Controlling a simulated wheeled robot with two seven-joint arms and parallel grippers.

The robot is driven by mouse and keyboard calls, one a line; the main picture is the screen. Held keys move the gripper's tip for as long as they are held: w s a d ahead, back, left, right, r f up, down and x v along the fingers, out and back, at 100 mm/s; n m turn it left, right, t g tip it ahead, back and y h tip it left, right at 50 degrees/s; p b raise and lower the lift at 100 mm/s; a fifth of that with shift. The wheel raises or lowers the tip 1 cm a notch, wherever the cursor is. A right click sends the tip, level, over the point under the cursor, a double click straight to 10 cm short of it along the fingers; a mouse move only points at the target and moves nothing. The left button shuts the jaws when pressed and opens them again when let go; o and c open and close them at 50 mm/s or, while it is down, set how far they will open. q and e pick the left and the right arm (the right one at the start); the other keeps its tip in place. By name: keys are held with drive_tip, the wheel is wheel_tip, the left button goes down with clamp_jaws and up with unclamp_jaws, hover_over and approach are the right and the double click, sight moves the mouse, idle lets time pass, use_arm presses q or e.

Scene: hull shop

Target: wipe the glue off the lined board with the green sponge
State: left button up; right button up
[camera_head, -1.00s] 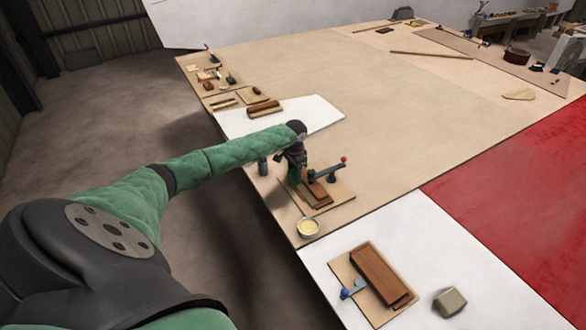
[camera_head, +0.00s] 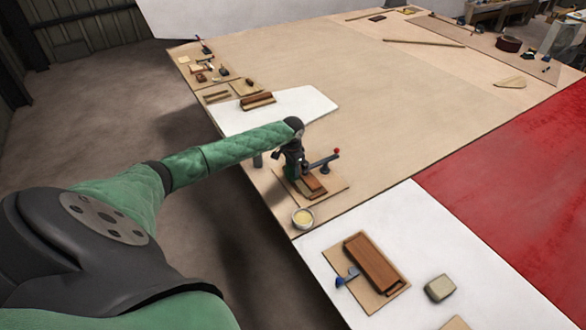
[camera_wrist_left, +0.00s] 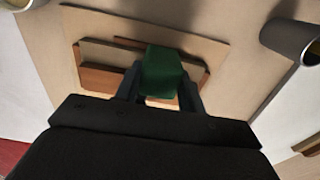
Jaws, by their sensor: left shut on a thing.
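My left gripper (camera_head: 293,172) is over a thin tan board (camera_head: 330,187) that carries brown wooden pieces (camera_head: 313,185). It is shut on a green block, the green sponge (camera_wrist_left: 160,72), which fills the space between the fingers in the left wrist view. The sponge hides part of the wooden pieces (camera_wrist_left: 102,77) behind it, and I cannot tell whether it touches them. I cannot make out any lines or glue on this board. My right gripper is not in view.
A clamp with a red knob (camera_head: 336,151) stands on the board. A small pot of pale yellow stuff (camera_head: 303,218) and a dark cup (camera_head: 258,160) are close by. A second board with a brown block (camera_head: 374,262) and a grey-beige block (camera_head: 439,288) lie on the white area.

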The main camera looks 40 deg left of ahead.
use_arm(q)
drive_tip(key=shift+w+a, duration=0.35)
drive_tip(key=shift+a, duration=0.5)
drive_tip(key=shift+w+a, duration=0.35)
drive_tip(key=shift+a, duration=0.5)
drive_tip(key=shift+w+a+f+b, duration=0.1)
drive_tip(key=shift+w+a+b, duration=0.15)
drive_tip(key=shift+a, duration=0.25)
drive_tip(key=shift+w+a+b, duration=0.1)
drive_tip(key=shift+a+b, duration=0.2)
drive_tip(key=shift+a, duration=0.2)
drive_tip(key=shift+s+d+p, duration=0.4)
drive_tip(key=shift+d+p, duration=0.4)
drive_tip(key=shift+p, duration=0.05)
drive_tip(key=shift+d, duration=0.25)
drive_tip(key=shift+s+d+p, duration=0.2)
drive_tip(key=shift+d+p, duration=0.25)
drive_tip(key=shift+s+d+p, duration=0.2)
drive_tip(key=shift+d+p, duration=0.25)
drive_tip(key=shift+s+d+p, duration=0.25)
drive_tip(key=shift+d+p, duration=0.15)
drive_tip(key=shift+d, duration=0.15)
drive_tip(key=shift+s+d+p, duration=0.25)
drive_tip(key=shift+d+p, duration=0.1)
drive_tip(key=shift+d, duration=0.15)
drive_tip(key=shift+d+f, duration=0.1)
drive_tip(key=shift+d, duration=0.05)
